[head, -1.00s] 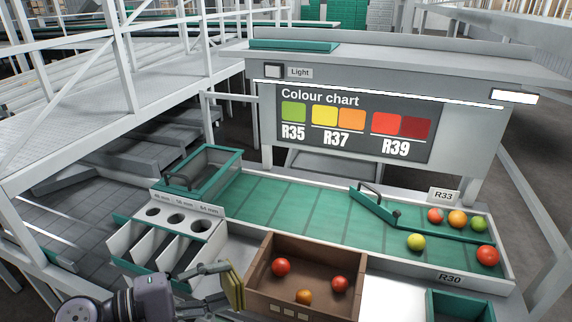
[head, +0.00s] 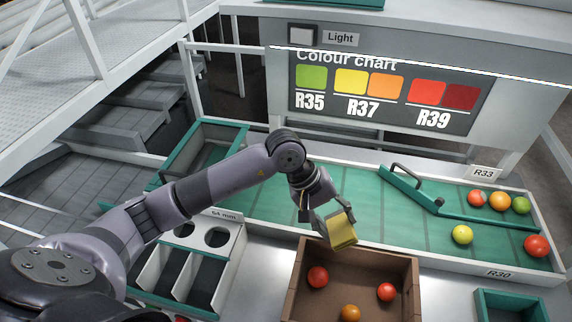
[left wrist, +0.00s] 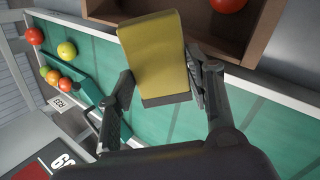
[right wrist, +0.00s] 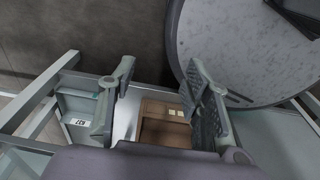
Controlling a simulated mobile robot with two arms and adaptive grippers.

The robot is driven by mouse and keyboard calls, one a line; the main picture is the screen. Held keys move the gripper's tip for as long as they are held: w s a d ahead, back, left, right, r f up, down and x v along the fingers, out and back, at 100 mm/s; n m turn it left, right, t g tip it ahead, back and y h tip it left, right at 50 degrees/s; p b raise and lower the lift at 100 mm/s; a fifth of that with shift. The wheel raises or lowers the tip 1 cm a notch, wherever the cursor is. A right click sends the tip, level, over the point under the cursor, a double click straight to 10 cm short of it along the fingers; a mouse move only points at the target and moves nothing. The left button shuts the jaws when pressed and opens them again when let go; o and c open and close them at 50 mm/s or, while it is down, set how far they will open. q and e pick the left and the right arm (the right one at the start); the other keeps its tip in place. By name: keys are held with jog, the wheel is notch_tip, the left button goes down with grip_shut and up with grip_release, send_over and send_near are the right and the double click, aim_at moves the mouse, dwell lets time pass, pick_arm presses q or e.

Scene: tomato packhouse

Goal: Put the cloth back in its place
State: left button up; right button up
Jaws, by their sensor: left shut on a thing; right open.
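The cloth (head: 341,230) is a yellow, folded, flat pad. My left gripper (head: 330,216) is shut on it and holds it above the green sorting bed, near the back edge of the brown box. In the left wrist view the cloth (left wrist: 153,55) sits between the two fingers, with a dark lower edge. My right gripper (right wrist: 160,100) is open and empty; it shows only in the right wrist view, with the brown box beyond it.
The brown box (head: 411,275) holds several tomatoes. The green bed (head: 365,220) has a hinged green divider (head: 415,192) and several tomatoes at right. A sizing rack (head: 200,258) and a green-rimmed bin (head: 235,128) stand at left. A green tray (head: 515,295) is at front right.

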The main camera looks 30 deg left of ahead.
pick_arm(q)
jog(key=w+a+y+p, duration=0.1)
jog(key=w+a+y, duration=0.25)
jog(key=a, duration=0.25)
jog(key=n+g+y, duration=0.2)
jog(key=n+y, duration=0.1)
send_over(284, 200)
jog(key=shift+f+h, duration=0.25)
jog(key=shift+f, duration=0.7)
notch_tip(284, 200, down, 4)
jog(key=b, duration=0.3)
jog(key=shift+r, duration=0.2)
jog(key=shift+f+b, duration=0.7)
jog(key=shift+b, duration=0.15)
pick_arm(e)
jog(key=f, duration=0.1)
jog(key=a+f, duration=0.1)
jog(key=f, duration=0.1)
jog(key=shift+w+a+f, duration=0.1)
jog(key=shift+w+a, duration=0.2)
jog(key=shift+a, duration=0.2)
pick_arm(q)
jog(key=shift+f+b, duration=0.4)
jog(key=shift+b, duration=0.05)
pick_arm(e)
jog(key=shift+f, duration=0.4)
